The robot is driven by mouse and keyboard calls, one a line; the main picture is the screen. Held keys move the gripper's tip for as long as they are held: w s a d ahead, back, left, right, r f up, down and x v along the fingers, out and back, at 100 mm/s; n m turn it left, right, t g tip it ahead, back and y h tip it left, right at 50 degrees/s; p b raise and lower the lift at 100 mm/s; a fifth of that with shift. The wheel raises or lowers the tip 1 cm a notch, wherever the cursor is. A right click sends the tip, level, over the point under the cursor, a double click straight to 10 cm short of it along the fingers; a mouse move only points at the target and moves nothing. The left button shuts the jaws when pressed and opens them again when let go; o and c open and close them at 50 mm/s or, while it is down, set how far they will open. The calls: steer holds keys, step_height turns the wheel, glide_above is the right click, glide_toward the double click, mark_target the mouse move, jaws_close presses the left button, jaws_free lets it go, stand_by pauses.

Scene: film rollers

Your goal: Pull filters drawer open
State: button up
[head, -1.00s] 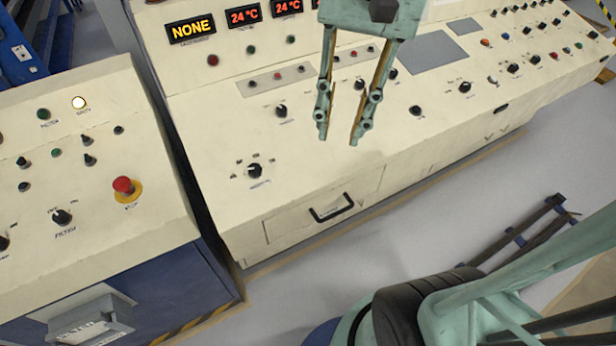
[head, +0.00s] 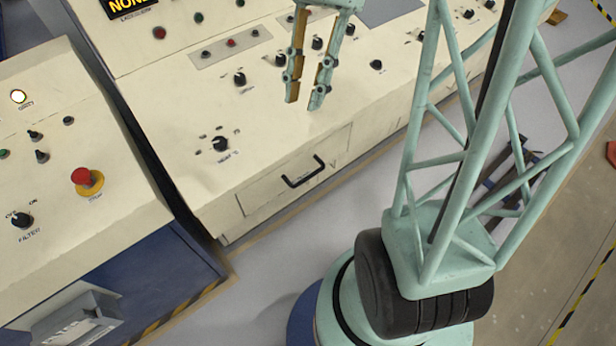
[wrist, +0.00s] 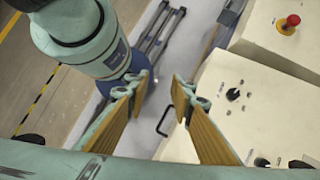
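A closed cream drawer (head: 252,196) with a black bar handle (head: 303,172) is in the front face of the cream console. Its handle also shows in the wrist view (wrist: 165,121), between and beyond my fingers. A grey box-shaped pull (head: 78,318) with dark lettering is on the blue front of the left cabinet, at the lower left; the lettering is too blurred and cut off to read surely. My gripper (head: 303,104) is open and empty, fingers pointing down above the console top. In the head picture it appears above the black handle, apart from it.
The console top (head: 180,100) carries several knobs and lamps. The left cabinet (head: 110,200) has a red stop button (head: 84,178) and a knob marked FILTER (head: 22,220). Grey floor (head: 270,265) is clear before the console. My arm's lattice link crosses the right side.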

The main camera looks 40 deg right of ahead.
steer(key=w+d+f+m+t+y+b, duration=0.1)
steer(key=d+f+m+y, duration=0.4)
steer(key=f, duration=0.5)
steer(key=w+d+f+m+t+y+b, duration=0.1)
steer(key=d+f+m+t+y, duration=0.1)
steer(key=d+f+m, duration=0.6)
steer(key=w+d+f+m+t+y+b, duration=0.15)
steer(key=f+m+y, duration=0.25)
steer(key=f, duration=0.8)
steer(key=m+t+y, duration=0.1)
steer(key=m+t, duration=0.4)
steer(key=m, duration=0.3)
glide_toward(308, 176)
steer(key=d, duration=0.1)
steer(key=d+f, duration=0.1)
steer(key=s+d, duration=0.1)
steer(key=shift+d+f, duration=0.25)
steer(key=shift+d, duration=0.15)
steer(key=shift+a+y, duration=0.1)
steer(key=shift+y, duration=0.2)
steer(key=shift+b+x, duration=1.05)
steer(key=shift+x, duration=5.8)
steer(key=shift+s, duration=0.1)
jaws_close()
